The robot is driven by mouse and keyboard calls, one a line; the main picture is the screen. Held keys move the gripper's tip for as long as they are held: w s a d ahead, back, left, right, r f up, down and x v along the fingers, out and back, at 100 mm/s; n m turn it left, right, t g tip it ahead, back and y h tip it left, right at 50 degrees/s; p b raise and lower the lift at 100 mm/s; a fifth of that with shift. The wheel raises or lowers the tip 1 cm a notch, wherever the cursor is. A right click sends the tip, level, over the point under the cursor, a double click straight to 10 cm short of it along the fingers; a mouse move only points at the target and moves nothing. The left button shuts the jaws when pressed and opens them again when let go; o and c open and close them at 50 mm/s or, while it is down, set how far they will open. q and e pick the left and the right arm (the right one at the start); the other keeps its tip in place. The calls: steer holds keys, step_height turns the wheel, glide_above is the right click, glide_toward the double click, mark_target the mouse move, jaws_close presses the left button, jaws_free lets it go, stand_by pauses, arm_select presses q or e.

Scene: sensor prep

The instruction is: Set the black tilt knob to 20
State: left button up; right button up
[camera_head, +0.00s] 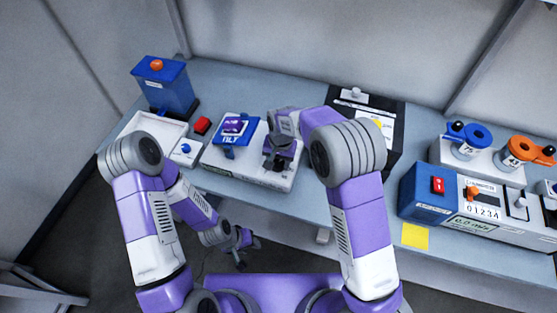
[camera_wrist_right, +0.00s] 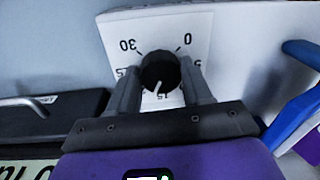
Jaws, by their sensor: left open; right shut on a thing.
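The black tilt knob (camera_wrist_right: 160,71) sits on a white dial plate (camera_wrist_right: 190,32) in the right wrist view. The 0 and 30 show clearly. My right gripper (camera_wrist_right: 161,84) is shut on the knob, one finger on each side. In the head view my right gripper (camera_head: 278,160) is over the white tilt unit (camera_head: 270,180) and hides the knob. My left gripper (camera_head: 243,245) is open and empty, below the table's front edge.
A black panel (camera_head: 392,108) is behind my right arm. Instruments and a blue box (camera_head: 424,195) fill the right.

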mark_target(279, 165)
steer(key=shift+m, duration=1.6)
steer(key=shift+a, duration=0.1)
steer(key=o, duration=1)
steer(key=shift+o, duration=0.2)
steer(key=r, duration=0.5)
steer(key=r+p, duration=0.1)
steer(key=r, duration=0.1)
steer(key=shift+s+d+r, duration=0.1)
steer(key=shift+d+r, duration=0.15)
steer(key=shift+r, duration=0.05)
steer(key=shift+s, duration=0.1)
